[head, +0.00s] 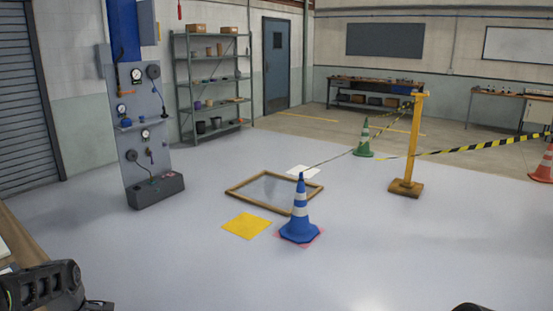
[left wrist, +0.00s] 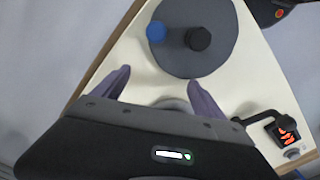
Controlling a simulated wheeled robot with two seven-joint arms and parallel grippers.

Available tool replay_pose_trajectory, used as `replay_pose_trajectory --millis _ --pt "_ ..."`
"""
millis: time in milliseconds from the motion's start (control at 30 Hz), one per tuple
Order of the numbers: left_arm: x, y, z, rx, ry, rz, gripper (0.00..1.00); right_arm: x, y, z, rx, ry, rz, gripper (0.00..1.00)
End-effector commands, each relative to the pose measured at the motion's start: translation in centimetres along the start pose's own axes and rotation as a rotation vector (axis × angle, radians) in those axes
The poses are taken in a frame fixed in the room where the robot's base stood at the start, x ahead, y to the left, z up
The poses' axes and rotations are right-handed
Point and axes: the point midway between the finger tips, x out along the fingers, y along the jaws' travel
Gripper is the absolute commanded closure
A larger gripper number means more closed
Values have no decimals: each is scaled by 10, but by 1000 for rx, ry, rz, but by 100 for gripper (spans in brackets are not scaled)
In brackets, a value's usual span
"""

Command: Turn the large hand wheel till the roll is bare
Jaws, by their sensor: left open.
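In the left wrist view a large dark grey disc (left wrist: 215,60), which looks like the large hand wheel, lies on a cream board (left wrist: 125,55). It has a blue knob (left wrist: 156,32) near its left rim and a black hub (left wrist: 198,39) near its middle. My left gripper (left wrist: 160,78) is open, its two purple fingers apart below the disc's lower edge, with nothing between the tips. A pale round part (left wrist: 175,104) shows between the finger bases, mostly hidden; I cannot tell whether it is the roll.
In the head view a blue cone (head: 299,215), a wooden frame (head: 250,203) and a gauge panel (head: 130,130) stand beyond open floor.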

Motion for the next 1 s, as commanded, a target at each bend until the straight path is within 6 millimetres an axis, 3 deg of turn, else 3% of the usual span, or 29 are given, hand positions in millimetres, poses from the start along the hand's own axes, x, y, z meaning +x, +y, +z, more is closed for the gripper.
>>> replay_pose_trajectory --millis 467,1000 --pt "-3 0 0 0 0 0 18 -2 -1 0 0 0 0 64" --pt "-48 0 0 -1 0 1 18 -33 -13 0 0 0 0 64"
